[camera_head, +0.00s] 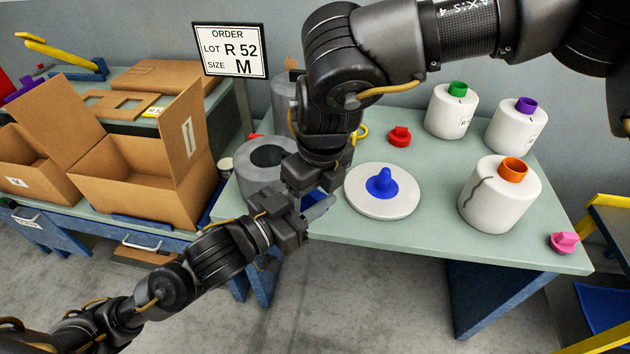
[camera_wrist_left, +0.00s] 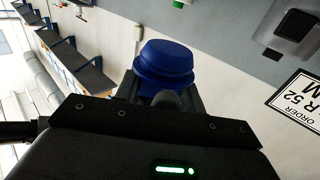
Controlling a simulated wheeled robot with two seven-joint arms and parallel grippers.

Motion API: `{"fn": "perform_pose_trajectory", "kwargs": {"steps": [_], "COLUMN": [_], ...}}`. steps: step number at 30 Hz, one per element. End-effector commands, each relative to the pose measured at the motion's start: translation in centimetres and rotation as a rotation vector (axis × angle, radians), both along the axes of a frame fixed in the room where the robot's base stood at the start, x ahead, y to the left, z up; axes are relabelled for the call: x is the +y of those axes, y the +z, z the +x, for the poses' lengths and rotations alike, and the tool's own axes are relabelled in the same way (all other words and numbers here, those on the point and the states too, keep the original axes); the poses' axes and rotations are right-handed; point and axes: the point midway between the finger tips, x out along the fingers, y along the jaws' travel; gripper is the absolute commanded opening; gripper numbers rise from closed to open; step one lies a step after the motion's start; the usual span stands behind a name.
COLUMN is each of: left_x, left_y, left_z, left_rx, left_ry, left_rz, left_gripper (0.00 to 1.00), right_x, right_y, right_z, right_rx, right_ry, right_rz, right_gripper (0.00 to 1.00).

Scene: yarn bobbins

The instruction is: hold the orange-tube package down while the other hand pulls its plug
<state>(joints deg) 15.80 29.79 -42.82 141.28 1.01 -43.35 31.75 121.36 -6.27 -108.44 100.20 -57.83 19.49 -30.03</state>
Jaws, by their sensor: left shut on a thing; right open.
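The orange-tube package (camera_head: 490,205) is a white bobbin standing upright on the right of the table, with a dark line down its side. Its orange tube (camera_head: 513,170) shows a darker middle; I cannot tell whether a plug sits in it. Neither gripper is near it. My left gripper (camera_head: 316,207) is shut on a blue plug (camera_wrist_left: 166,65) at the table's front left edge; the plug is partly hidden in the head view. My right gripper (camera_head: 302,182) is open, pointing down close above the left one; its fingertips are partly hidden.
A white disc (camera_head: 405,205) with a blue peg (camera_head: 381,182) lies mid-table. A red plug (camera_head: 400,135), a pink plug (camera_head: 565,242), green-tube (camera_head: 451,115) and purple-tube (camera_head: 515,128) packages stand around it. A grey hollow cylinder (camera_head: 252,178) is left. Open cartons (camera_head: 140,190) stand on the left bench.

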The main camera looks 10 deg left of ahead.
Motion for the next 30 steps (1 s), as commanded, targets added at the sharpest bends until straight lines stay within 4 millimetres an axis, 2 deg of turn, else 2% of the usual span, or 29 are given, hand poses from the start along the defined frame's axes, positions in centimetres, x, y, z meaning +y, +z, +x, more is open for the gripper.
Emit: {"fn": "perform_pose_trajectory", "kwargs": {"steps": [8,15,17,18,21,23,30], "left_x": [0.0,0.0,0.0,0.0,0.0,0.0,0.01], "left_y": [0.01,0.0,0.0,0.0,0.0,0.0,-0.01], "left_z": [0.0,0.0,0.0,0.0,0.0,0.0,0.0], "left_rx": [0.0,0.0,0.0,0.0,0.0,0.0,0.0], "left_ry": [0.0,0.0,0.0,0.0,0.0,0.0,0.0], "left_rz": [0.0,0.0,0.0,0.0,0.0,0.0,0.0], "left_gripper": [0.12,0.12,0.12,0.43,0.56,0.64,0.64], "right_x": [0.01,-0.01,-0.01,-0.02,-0.01,-0.01,0.0], "right_y": [-0.12,-0.1,-0.1,-0.09,-0.09,-0.09,-0.09], "right_z": [0.03,0.03,0.03,0.04,0.05,0.03,0.03], "right_rx": [0.0,0.0,0.0,0.0,0.0,0.0,0.0], "right_ry": [0.0,-0.001,-0.001,-0.001,-0.001,-0.001,-0.001], "right_rz": [0.0,0.0,0.0,0.0,0.0,0.0,0.0], "right_gripper": [0.65,0.34,0.34,0.34,0.34,0.34,0.34]}}
